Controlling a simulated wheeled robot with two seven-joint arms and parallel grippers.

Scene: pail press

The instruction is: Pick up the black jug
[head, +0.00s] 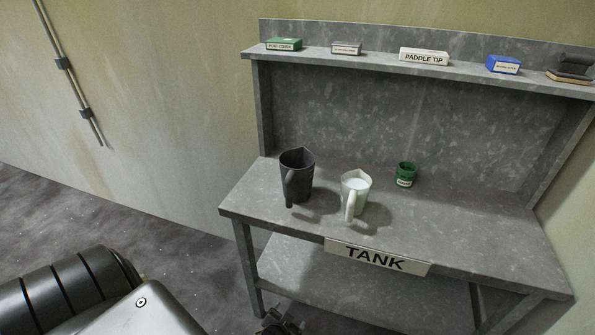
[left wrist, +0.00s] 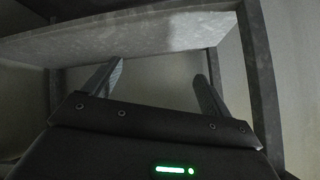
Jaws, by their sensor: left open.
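The black jug (head: 298,176) stands upright at the left of the grey bench top in the head view, with its handle toward the front. My left gripper (head: 281,326) shows only in part at the bottom edge of the head view, low in front of the bench and well below the jug. In the left wrist view its two fingers (left wrist: 160,85) are spread apart with nothing between them, and the bench's lower parts lie beyond. The jug does not show in the left wrist view. My right gripper is in neither view.
A white jug (head: 355,190) stands close right of the black one, and a green jar (head: 405,174) behind it. The bench (head: 480,235) has a front sign reading TANK (head: 376,257). A raised shelf (head: 390,66) holds small boxes. The bench's right side is clear.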

